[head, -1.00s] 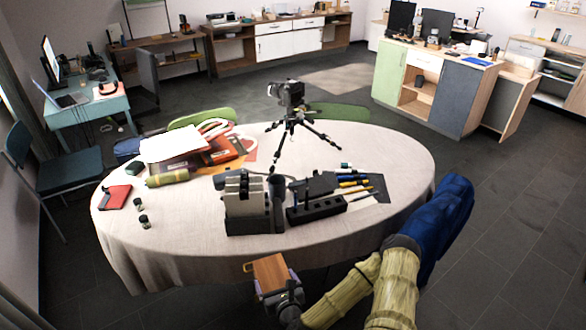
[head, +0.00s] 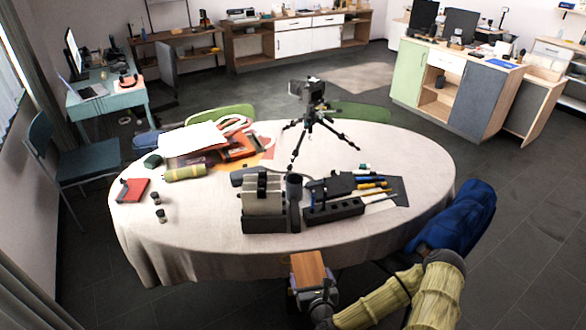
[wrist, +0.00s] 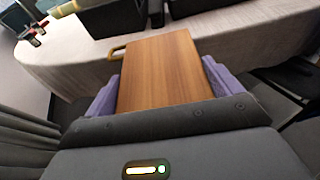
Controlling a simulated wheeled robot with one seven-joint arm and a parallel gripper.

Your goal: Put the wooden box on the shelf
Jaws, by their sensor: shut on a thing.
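The wooden box (head: 308,268) is a small brown block with a plain wood-grain face. My gripper (head: 310,290) is shut on it and holds it in front of the table's near edge, lower in the head view than the tabletop items. Open shelf units stand at the back (head: 248,47) and at the right (head: 436,100); I cannot tell which is the task's shelf.
The oval table (head: 400,150) with a pale cloth carries a camera on a tripod (head: 312,105), a black organizer (head: 335,210), a grey-and-black device (head: 263,205), a red notebook (head: 134,190) and papers. A teal chair (head: 85,160) stands left. Dark floor is clear at right.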

